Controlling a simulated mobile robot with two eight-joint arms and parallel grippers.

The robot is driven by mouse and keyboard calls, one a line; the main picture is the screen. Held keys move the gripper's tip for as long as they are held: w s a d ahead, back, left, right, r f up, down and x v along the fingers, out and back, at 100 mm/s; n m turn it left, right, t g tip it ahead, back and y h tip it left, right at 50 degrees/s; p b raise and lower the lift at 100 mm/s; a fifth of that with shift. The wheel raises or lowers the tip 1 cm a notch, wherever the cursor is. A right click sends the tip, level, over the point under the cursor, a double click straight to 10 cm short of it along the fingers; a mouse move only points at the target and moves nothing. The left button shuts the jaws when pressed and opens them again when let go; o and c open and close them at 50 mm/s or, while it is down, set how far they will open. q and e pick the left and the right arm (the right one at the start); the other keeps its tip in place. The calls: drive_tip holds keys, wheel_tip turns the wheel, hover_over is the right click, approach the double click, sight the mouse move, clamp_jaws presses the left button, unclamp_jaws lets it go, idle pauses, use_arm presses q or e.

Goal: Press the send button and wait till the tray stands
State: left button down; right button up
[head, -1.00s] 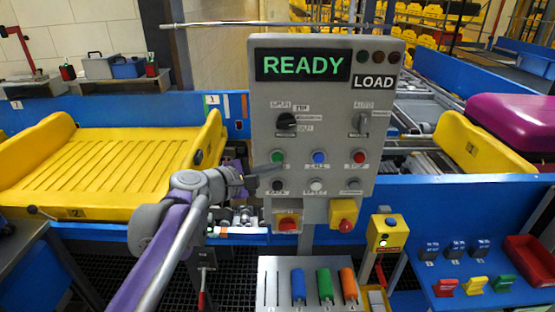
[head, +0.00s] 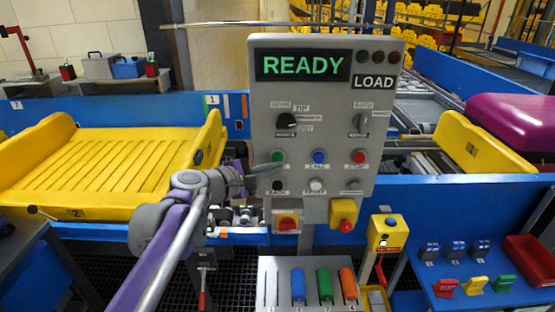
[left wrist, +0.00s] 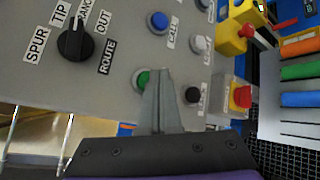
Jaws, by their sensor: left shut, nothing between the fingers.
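The control panel (head: 335,125) stands upright in front of me, its display (head: 303,65) reading READY above a LOAD label. A green button (head: 278,156) sits at the left of the upper button row; its label is hidden. My left gripper (head: 277,169) is shut and empty, its tips just below that button in the head view. In the left wrist view the tips (left wrist: 162,72) lie right beside the green button (left wrist: 141,80); I cannot tell whether they touch. My right gripper is out of view.
A blue button (head: 319,156) and a red button (head: 359,157) share the row. A black button (left wrist: 193,94) is close to the fingers. Below are red-and-yellow switches (head: 343,214). A second yellow tray (head: 478,146) carries a purple case (head: 515,120) at right.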

use_arm(q)
drive_tip(key=shift+w, duration=0.1)
drive_tip(key=shift+w, duration=0.35)
drive_tip(key=shift+w, duration=0.5)
idle(0.7)
drive_tip(key=shift+s, duration=0.95)
